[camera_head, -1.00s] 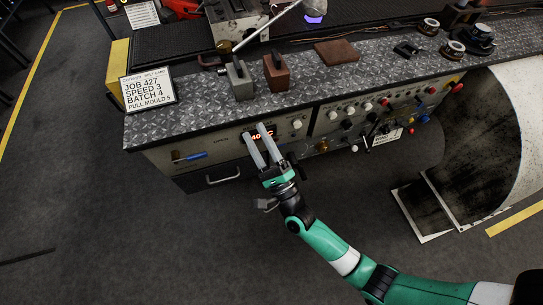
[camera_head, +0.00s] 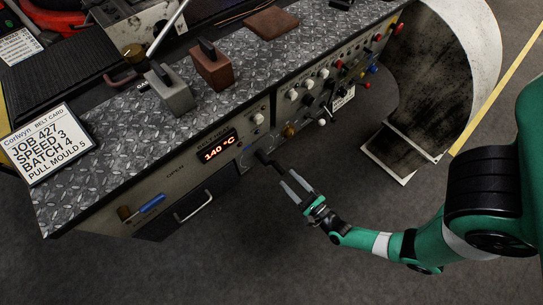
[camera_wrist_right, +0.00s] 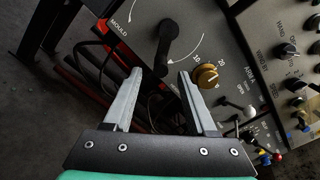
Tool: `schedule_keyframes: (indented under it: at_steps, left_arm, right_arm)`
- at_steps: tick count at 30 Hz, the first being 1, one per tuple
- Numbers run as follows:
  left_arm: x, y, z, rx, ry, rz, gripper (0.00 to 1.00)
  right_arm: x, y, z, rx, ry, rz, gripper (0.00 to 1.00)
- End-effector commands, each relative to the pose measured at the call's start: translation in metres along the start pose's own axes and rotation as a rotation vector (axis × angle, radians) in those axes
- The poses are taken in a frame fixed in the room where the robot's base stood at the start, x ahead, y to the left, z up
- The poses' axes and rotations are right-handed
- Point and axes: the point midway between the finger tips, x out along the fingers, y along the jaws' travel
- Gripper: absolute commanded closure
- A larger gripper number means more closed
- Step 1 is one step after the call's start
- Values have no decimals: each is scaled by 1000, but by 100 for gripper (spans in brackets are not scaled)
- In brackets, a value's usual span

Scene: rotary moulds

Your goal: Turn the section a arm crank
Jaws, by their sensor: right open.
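A black crank (camera_head: 267,158) sticks out from the front panel, right of the orange 140 °C display. In the right wrist view, the crank (camera_wrist_right: 174,36) has a curved white arrow around it and its black arm points down toward the gap between my fingertips. My right gripper (camera_head: 291,186) is open and faces the panel close to the crank. In the wrist view its two grey fingers (camera_wrist_right: 160,74) stand apart, with the crank's end near or between the tips; contact cannot be told. My left gripper is not in view.
A brass knob (camera_wrist_right: 206,76) sits close to my right finger. Several switches and coloured knobs (camera_head: 318,84) lie farther right on the panel. A drawer handle (camera_head: 194,206) and a blue-handled lever (camera_head: 150,205) are to the left. The floor in front is clear.

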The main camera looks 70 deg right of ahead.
Motion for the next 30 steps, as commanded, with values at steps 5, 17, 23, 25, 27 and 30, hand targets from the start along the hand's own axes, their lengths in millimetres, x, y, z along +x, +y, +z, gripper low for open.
schedule_keyframes:
  at_steps: [5, 17, 23, 25, 27, 30]
  left_arm:
    - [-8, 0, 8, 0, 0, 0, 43]
    - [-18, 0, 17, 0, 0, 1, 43]
    - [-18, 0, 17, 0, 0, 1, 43]
    - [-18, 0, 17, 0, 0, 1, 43]
    - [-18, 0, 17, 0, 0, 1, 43]
    - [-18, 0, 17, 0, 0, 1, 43]
  right_arm:
    - [33, -1, -5, -5, 7, -10, 43]
    - [98, -1, -3, -8, 5, -2, 43]
    - [100, -2, -3, -8, 6, 0, 43]
    - [100, -2, -3, -8, 6, 0, 43]
    - [100, -1, -3, -8, 6, 0, 54]
    - [100, -1, -3, -8, 5, 0, 72]
